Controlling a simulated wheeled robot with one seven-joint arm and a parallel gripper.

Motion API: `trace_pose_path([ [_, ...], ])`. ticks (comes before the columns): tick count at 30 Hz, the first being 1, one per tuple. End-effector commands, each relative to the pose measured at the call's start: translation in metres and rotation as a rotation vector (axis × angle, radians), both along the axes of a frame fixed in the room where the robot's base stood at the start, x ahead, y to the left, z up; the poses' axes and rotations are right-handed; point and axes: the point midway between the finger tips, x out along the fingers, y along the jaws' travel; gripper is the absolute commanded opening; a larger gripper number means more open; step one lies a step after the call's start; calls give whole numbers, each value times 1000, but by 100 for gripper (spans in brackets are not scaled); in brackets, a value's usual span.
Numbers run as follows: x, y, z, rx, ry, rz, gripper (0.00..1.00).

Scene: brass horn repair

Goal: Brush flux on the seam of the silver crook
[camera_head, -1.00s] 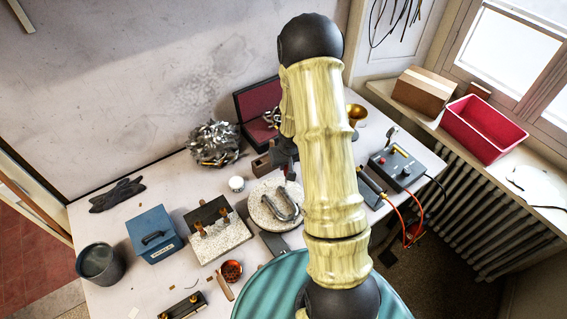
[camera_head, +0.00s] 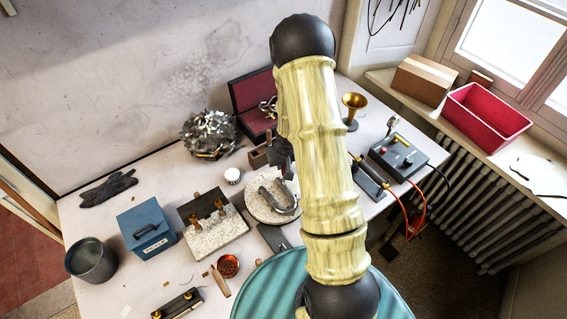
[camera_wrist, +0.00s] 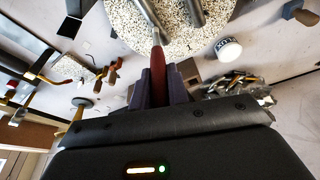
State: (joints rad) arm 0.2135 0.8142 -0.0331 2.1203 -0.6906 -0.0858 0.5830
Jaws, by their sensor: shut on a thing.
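The silver crook (camera_head: 283,207) is a U-shaped tube lying on a round speckled pad (camera_head: 257,211). In the wrist view its leg (camera_wrist: 189,12) shows at the top, on the pad (camera_wrist: 222,12). My gripper (camera_wrist: 158,88) is shut on a slim red-handled brush (camera_wrist: 158,68). The brush points toward the crook. Its far end overlaps the crook area, and I cannot tell whether it touches. In the head view my gripper (camera_head: 283,158) is just behind the pad, partly hidden by my arm. The seam is too small to make out.
A white jar (camera_head: 232,175) stands left of the pad. A speckled block with brass clips (camera_head: 218,240), blue box (camera_head: 147,228) and red-filled dish (camera_head: 228,266) are further left and front. A control box (camera_head: 398,158) with cables is right. Scrap metal (camera_head: 209,134) lies behind.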

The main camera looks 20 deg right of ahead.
Motion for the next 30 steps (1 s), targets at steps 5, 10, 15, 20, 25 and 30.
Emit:
trace_pose_path([
  [5,0,0,-1,0,0,0,0],
  [10,-1,0,-5,1,0,-2,0],
  [15,-1,1,-8,0,0,0,0],
  [20,-1,1,-8,0,0,0,0],
  [25,-1,1,-8,0,0,0,0],
  [30,-1,1,-8,0,0,0,0],
])
